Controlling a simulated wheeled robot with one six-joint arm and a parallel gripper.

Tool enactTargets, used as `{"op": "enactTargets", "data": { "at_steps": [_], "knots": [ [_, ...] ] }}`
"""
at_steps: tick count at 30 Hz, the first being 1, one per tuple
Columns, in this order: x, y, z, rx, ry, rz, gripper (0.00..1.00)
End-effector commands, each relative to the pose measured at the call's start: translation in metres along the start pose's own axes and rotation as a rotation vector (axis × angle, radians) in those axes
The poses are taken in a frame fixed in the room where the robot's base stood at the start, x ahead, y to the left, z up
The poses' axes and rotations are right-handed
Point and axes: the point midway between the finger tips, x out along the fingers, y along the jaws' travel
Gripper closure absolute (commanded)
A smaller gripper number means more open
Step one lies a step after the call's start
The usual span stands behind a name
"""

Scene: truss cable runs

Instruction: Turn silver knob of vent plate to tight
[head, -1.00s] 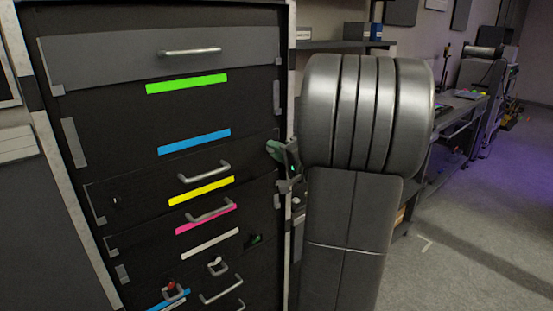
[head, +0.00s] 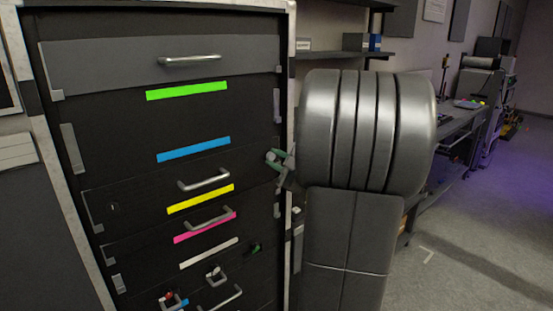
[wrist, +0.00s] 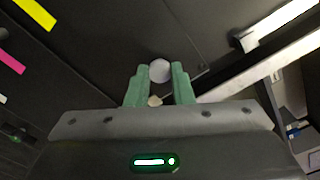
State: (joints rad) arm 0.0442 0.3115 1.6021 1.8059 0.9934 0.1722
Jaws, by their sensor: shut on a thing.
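The silver knob (wrist: 160,70) shows in the wrist view as a round pale head between the two green fingers of my gripper (wrist: 158,85). The fingers are shut on it, one on each side. The dark panel (wrist: 110,55) behind the knob appears to be the vent plate, though its vents cannot be made out. In the head view my gripper (head: 279,158) is at the right edge of the rack, level with the blue strip. The knob cannot be made out there. A small pale piece (wrist: 154,100) shows between the fingers, nearer the palm.
The black rack (head: 110,70) has a grey top drawer (head: 120,64), coloured strips and several handles. A handle (head: 204,180) stands out left of my gripper. Small red and green parts sit lower on the rack. A desk (head: 455,125) and open floor lie to the right.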

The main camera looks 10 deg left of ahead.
Motion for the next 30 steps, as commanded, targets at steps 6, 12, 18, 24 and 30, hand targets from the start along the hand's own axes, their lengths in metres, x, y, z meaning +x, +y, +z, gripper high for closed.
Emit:
{"op": "enactTargets", "data": {
  "at_steps": [6, 12, 18, 24, 30],
  "knots": [
    [-0.0003, 0.0001, -0.0003, 0.124, 0.002, 0.001, 1.00],
    [-0.0004, 0.0006, -0.0004, 0.189, 0.002, 0.001, 1.00],
    [-0.0004, 0.0010, -0.0006, 0.215, 0.002, 0.001, 1.00],
    [-0.0004, 0.0012, -0.0007, 0.217, 0.002, 0.001, 1.00],
    [-0.0004, 0.0013, -0.0007, 0.217, 0.002, 0.002, 0.73]
  ]
}}
